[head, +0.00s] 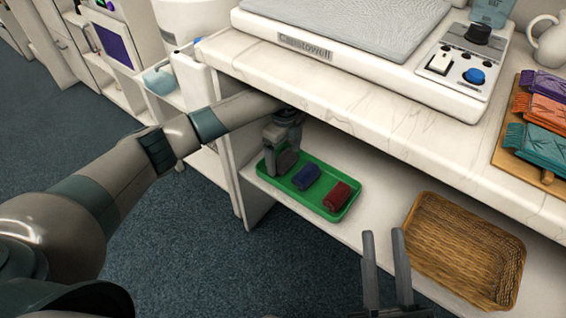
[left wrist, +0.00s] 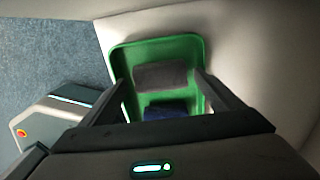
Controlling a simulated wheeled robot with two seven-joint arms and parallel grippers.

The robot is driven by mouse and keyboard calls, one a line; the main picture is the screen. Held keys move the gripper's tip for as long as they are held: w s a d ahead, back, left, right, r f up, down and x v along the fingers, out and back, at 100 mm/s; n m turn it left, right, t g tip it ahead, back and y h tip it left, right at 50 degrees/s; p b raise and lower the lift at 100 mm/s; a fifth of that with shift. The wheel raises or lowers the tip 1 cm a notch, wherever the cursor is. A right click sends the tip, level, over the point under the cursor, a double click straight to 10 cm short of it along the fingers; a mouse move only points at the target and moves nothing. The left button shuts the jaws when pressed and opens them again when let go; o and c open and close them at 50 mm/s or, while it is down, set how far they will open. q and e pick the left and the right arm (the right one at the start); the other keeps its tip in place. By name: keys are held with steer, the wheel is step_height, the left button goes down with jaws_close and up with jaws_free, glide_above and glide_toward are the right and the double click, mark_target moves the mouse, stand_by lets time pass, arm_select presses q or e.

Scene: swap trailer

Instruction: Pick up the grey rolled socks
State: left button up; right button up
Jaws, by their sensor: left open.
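The grey rolled socks (left wrist: 160,75) lie at one end of a green tray (head: 335,213) on the shelf under the counter. In the head view, my left gripper (head: 284,160) is over that end of the tray and partly hides the grey socks. In the left wrist view, my left gripper (left wrist: 164,82) is open, with one finger on each side of the grey socks. I cannot tell whether the fingers touch them. My right gripper (head: 383,234) is open and empty, near the bottom edge of the head view.
Blue rolled socks (head: 306,177) and red rolled socks (head: 338,195) lie in the same tray, the blue beside the grey. A wicker basket (head: 412,235) stands to the right on the shelf. The counter edge (head: 390,140) overhangs the tray.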

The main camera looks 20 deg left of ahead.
arm_select(q)
steer(key=shift+f, duration=1.25)
arm_select(e)
steer(key=shift+s+d+r+t, duration=0.15)
steer(key=shift+r+t, duration=0.25)
steer(key=shift+r, duration=0.1)
steer(key=shift+s+d+r+t, duration=0.1)
steer(key=shift+d+r+t, duration=0.05)
steer(key=shift+r+t, duration=0.3)
arm_select(q)
steer(key=shift+c, duration=0.2)
steer(key=c, duration=1.1)
steer(key=shift+r, duration=0.1)
